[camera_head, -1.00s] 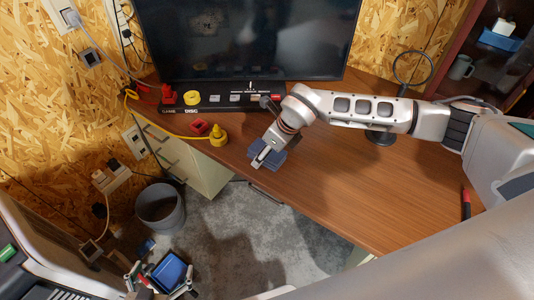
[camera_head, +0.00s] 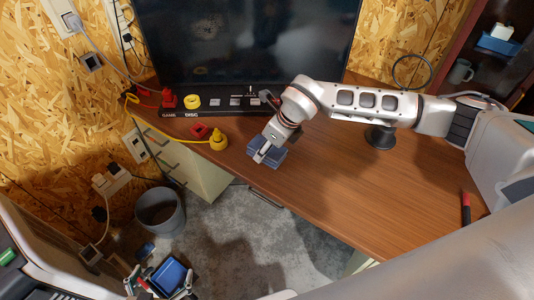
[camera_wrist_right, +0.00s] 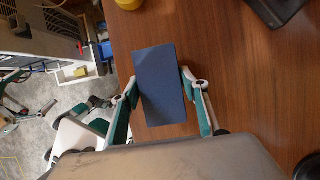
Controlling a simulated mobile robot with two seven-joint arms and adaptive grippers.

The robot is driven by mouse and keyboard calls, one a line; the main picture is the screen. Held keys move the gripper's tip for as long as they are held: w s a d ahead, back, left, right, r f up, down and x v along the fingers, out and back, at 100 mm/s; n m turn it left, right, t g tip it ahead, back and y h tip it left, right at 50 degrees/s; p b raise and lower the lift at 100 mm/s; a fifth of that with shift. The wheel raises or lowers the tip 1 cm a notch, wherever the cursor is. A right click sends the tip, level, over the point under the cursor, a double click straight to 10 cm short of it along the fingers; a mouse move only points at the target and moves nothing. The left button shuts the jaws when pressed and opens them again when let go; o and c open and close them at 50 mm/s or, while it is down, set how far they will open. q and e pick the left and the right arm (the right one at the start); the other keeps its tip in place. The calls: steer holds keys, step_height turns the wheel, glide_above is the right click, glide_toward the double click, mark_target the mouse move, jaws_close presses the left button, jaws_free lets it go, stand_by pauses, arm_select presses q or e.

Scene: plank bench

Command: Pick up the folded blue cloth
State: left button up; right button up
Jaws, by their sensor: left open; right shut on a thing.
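The folded blue cloth (camera_head: 276,157) is a small dark-blue block at the bench's front edge, left of centre in the head view. My right gripper (camera_head: 262,150) reaches down over it from the right. In the right wrist view the cloth (camera_wrist_right: 158,75) is a plain blue rectangle between the two fingers of my right gripper (camera_wrist_right: 160,88), which are shut on its sides. I cannot tell whether its underside touches the bench. My left gripper (camera_head: 160,284) is open, low at the lower left of the head view, away from the cloth.
The wooden bench (camera_head: 340,195) has clear room right of the cloth. A yellow knob-shaped piece (camera_head: 218,141) and a red piece (camera_head: 199,131) lie to its left. A dark screen (camera_head: 250,40) stands behind. A grey bin (camera_head: 160,210) stands on the floor.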

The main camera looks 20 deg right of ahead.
step_height(320, 180, up, 17)
steer(key=s+d+f+n+g+h, duration=0.1)
steer(key=s+d+n+g, duration=0.3)
steer(key=n, duration=1)
steer(key=s+d+f+n+g+h, duration=0.1)
steer(key=s+n, duration=0.5)
steer(key=n, duration=0.8)
steer(key=d+f+g, duration=0.1)
steer(key=d+g, duration=0.1)
steer(key=g, duration=0.1)
steer(key=shift+s+d+f+h, duration=0.15)
steer(key=shift+d+h, duration=0.2)
steer(key=shift+h, duration=0.05)
steer(key=shift+a, duration=0.1)
